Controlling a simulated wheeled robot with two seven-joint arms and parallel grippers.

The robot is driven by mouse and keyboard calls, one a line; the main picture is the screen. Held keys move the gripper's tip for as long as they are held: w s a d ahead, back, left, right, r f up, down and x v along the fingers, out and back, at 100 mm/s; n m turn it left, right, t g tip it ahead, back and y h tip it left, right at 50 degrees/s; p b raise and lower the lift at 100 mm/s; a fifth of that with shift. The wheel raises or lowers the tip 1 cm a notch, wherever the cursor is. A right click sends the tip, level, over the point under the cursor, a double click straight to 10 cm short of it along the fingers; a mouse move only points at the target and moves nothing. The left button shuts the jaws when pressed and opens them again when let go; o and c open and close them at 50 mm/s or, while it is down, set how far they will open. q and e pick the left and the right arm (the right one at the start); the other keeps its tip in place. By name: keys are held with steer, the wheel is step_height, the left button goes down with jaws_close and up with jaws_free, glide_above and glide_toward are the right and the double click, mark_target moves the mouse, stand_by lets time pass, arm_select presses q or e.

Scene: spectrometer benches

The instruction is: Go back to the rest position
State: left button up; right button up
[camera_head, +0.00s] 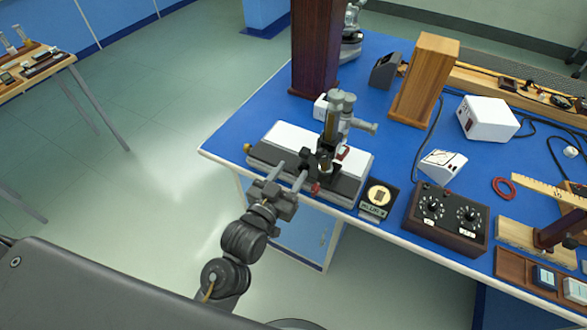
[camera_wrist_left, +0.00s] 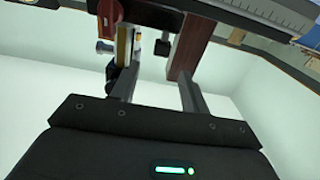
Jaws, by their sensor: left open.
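My left gripper (camera_head: 287,178) is open at the front edge of the blue bench, by the base of a microscope-like instrument (camera_head: 335,120). In the left wrist view the two fingers of the left gripper (camera_wrist_left: 157,85) stand apart with a gap between them. Parts of the instrument (camera_wrist_left: 124,45) show beyond the fingers there, and I cannot tell whether a finger touches it. My right gripper is in neither view.
The blue bench (camera_head: 265,112) carries a dark box with two dials (camera_head: 447,220), a white box (camera_head: 488,118), a wooden block (camera_head: 424,75) and a dark red column (camera_head: 317,48). A wooden table (camera_head: 35,75) stands at the far left. The floor between is clear.

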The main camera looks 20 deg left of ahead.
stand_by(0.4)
arm_select(q)
steer(key=s+a+f+g+y, duration=0.1)
steer(key=s+a+f+g, duration=0.35)
steer(key=s, duration=0.35)
steer(key=s+a+f+g+y, duration=0.2)
steer(key=s+a+f+g, duration=0.1)
steer(key=s+f+g, duration=0.3)
steer(key=s+a+f+g+y, duration=0.1)
steer(key=s+a+f+g, duration=0.25)
steer(key=s, duration=0.55)
step_height(320, 180, down, 25)
steer(key=g, duration=0.1)
steer(key=s+a+f+g, duration=0.1)
steer(key=s+a+f, duration=0.2)
steer(key=s+f, duration=1.4)
steer(key=shift+s+a+f+g, duration=0.2)
steer(key=shift+s+g, duration=0.1)
steer(key=shift+s, duration=0.15)
steer(key=shift+c, duration=0.2)
